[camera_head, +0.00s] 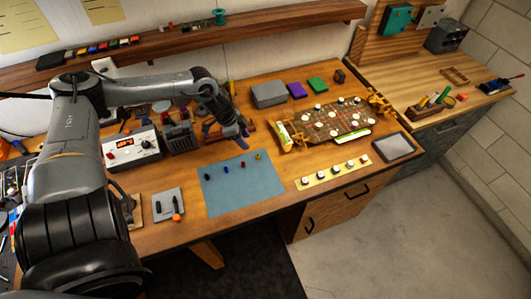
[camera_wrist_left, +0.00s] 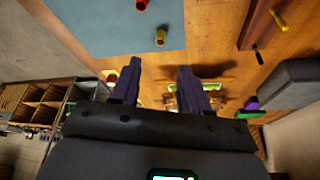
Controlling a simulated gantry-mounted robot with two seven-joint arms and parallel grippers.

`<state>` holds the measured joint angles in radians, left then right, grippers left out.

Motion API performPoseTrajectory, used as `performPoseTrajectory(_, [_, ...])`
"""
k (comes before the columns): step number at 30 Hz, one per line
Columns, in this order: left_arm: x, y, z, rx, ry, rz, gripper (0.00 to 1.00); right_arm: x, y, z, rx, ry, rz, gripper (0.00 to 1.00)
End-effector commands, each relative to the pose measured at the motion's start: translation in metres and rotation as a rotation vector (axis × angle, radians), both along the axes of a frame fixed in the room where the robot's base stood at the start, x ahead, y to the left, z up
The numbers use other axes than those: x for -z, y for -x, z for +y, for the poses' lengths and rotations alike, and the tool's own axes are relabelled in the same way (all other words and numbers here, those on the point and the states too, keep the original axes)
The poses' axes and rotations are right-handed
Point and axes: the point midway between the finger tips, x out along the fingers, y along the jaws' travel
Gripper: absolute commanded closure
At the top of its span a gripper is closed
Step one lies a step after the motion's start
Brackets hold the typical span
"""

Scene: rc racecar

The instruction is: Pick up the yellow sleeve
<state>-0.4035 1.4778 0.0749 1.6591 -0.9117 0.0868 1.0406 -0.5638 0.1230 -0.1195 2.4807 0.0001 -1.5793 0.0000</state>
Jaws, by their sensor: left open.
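The yellow sleeve (camera_head: 257,156) stands on the blue mat (camera_head: 235,190) near its upper right corner, at the right end of a row of small sleeves. In the left wrist view the yellow sleeve (camera_wrist_left: 160,37) shows beyond the fingertips, roughly centred between them. My left gripper (camera_head: 241,146) is above the work table, just behind and left of the yellow sleeve in the head view. In the left wrist view the left gripper (camera_wrist_left: 160,70) is open with nothing between its fingers. My right gripper is in neither view.
A red sleeve (camera_head: 242,164) and a blue sleeve (camera_head: 226,170) stand left of the yellow one. The racecar chassis (camera_head: 330,122) sits to the right, with a yellow strip of white round parts (camera_head: 333,173) in front. The mat's front is clear.

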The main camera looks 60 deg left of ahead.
Motion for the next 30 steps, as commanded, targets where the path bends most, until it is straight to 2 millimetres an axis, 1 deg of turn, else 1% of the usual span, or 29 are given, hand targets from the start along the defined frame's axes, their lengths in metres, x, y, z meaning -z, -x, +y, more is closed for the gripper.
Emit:
performPoseTrajectory(1, [0.006, -0.001, -0.001, 0.001, -0.001, -0.002, 0.54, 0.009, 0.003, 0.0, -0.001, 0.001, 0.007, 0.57])
performPoseTrajectory(6, [0.022, -0.007, -0.004, 0.001, 0.001, -0.004, 0.54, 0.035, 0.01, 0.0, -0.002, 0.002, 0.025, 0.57])
performPoseTrajectory(9, [0.03, -0.011, -0.006, 0.001, 0.0, -0.006, 0.54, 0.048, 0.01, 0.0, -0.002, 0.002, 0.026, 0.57])
performPoseTrajectory(10, [0.029, -0.011, -0.006, -0.003, 0.001, -0.005, 0.54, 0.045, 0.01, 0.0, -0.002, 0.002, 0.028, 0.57])
performPoseTrajectory(18, [0.045, -0.017, -0.009, -0.003, 0.0, -0.004, 0.54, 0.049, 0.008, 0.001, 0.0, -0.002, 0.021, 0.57])
performPoseTrajectory(30, [0.055, -0.022, -0.013, -0.002, 0.003, -0.004, 0.54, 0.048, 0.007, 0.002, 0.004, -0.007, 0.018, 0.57])
